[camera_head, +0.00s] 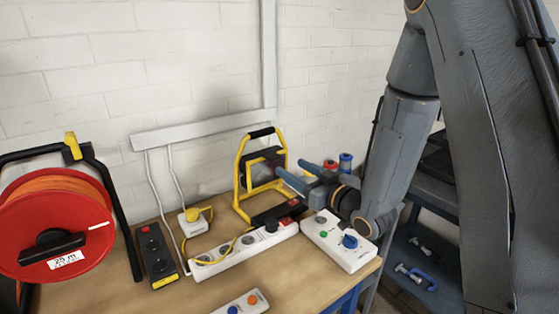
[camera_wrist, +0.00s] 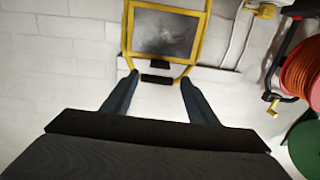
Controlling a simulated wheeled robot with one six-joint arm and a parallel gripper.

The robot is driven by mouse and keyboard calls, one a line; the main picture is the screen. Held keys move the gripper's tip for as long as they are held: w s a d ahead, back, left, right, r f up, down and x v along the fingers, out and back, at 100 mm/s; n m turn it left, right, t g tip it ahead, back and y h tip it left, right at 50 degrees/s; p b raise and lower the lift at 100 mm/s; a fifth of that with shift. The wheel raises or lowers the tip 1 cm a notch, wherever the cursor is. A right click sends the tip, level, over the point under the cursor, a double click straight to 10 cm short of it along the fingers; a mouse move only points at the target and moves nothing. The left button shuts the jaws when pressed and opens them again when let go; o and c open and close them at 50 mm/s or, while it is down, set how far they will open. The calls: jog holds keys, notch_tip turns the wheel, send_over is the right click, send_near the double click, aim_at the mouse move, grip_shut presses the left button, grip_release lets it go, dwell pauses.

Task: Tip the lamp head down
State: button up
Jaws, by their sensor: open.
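The work lamp (camera_head: 243,190) has a yellow frame with a black handle on top and stands at the back of the bench by the wall. Its dark lamp head (camera_head: 264,158) sits inside the frame. In the wrist view the lamp head (camera_wrist: 165,33) shows as a grey panel with a yellow rim and a small black tab. The black handle (camera_wrist: 157,79) shows there between my fingertips. My gripper (camera_head: 290,168) is open and empty, its two fingers reaching toward the lamp from the right. It also shows in the wrist view (camera_wrist: 158,80). I cannot tell whether a finger touches the lamp.
A white power strip (camera_head: 232,256) and a white box with knobs (camera_head: 338,240) lie in front of the lamp. A black control box (camera_head: 156,254) and a red cable reel (camera_head: 55,225) are at the left. A dark shelf (camera_head: 425,195) stands at the right.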

aim_at(276, 158)
jog(key=p+x, duration=0.2)
jog(key=x, duration=0.5)
jog(key=shift+w+a, duration=0.15)
jog(key=shift+w, duration=0.05)
